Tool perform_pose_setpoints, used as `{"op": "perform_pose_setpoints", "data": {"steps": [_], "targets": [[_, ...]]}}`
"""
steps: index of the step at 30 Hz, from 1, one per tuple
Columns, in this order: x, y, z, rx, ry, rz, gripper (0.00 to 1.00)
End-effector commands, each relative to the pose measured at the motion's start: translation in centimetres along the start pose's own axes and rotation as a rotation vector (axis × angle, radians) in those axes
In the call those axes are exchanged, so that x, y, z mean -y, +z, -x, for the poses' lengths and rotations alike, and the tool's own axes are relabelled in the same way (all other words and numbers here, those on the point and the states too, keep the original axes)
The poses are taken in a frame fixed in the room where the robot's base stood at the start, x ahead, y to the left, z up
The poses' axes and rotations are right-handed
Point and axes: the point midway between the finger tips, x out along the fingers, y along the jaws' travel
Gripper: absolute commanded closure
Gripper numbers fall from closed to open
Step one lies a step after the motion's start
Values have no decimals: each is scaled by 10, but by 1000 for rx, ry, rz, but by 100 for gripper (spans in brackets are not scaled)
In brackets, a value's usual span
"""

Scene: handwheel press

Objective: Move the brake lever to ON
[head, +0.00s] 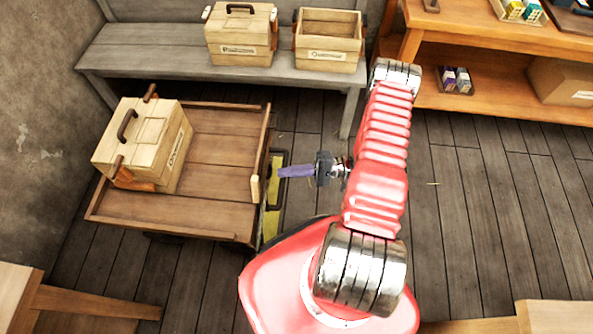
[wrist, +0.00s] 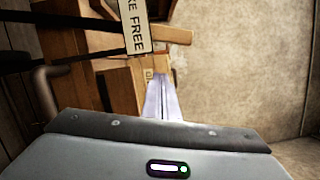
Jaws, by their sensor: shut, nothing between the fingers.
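A pale wooden grip (head: 255,188), which looks like the brake lever's handle, stands at the right edge of the wooden cart (head: 205,215). In the wrist view a pale wooden piece (wrist: 152,62) shows just beyond the fingertips; I cannot tell whether they touch it. A sign (wrist: 135,24) reading "...KE FREE" hangs above it. My gripper (head: 281,172) has its purple fingers together and empty, pointing left at the cart's right side. The fingers also show in the wrist view (wrist: 163,88). The lever's pivot is hidden.
A lidded wooden box (head: 140,145) stands on the cart's left part. A yellow, dark-framed panel (head: 272,205) is beside the cart, below my fingers. A grey bench (head: 150,50) with two boxes is behind. An orange shelf (head: 500,85) is at back right. The plank floor at right is clear.

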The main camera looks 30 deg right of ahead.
Motion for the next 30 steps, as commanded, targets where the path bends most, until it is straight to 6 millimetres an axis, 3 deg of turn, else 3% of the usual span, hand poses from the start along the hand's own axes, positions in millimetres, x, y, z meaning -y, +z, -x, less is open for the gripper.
{"op": "perform_pose_setpoints", "data": {"steps": [11,19,30], "targets": [[0,1,-55,4,1,-1,100],[0,31,-62,0,0,-2,100],[0,39,-63,0,0,0,100]]}}
